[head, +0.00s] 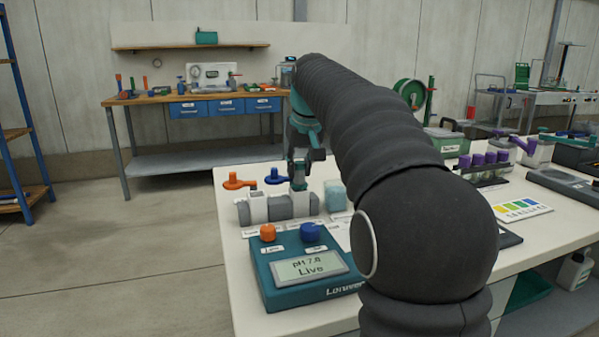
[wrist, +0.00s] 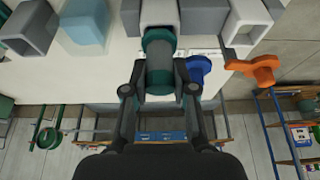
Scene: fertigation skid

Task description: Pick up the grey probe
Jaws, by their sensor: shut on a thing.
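The grey probe (wrist: 159,78), a grey cylinder with teal bands, sits between my fingers in the wrist view. My gripper (wrist: 159,90) is shut on it, one finger on each side. The probe's far end meets a pale square socket (wrist: 160,12) of the grey holder; I cannot tell how deep it sits. In the head view my gripper (head: 304,154) is above the right part of the grey holder (head: 282,207), and the probe's lower part (head: 299,180) shows below it. My arm hides much of the table behind.
An orange handle (head: 238,182) and a blue handle (head: 277,176) stand close left of the probe. A pale teal block (head: 335,195) is close right. The teal pH meter (head: 305,271), reading "pH 7.0 Live", lies in front. A workbench (head: 195,98) stands behind, across open floor.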

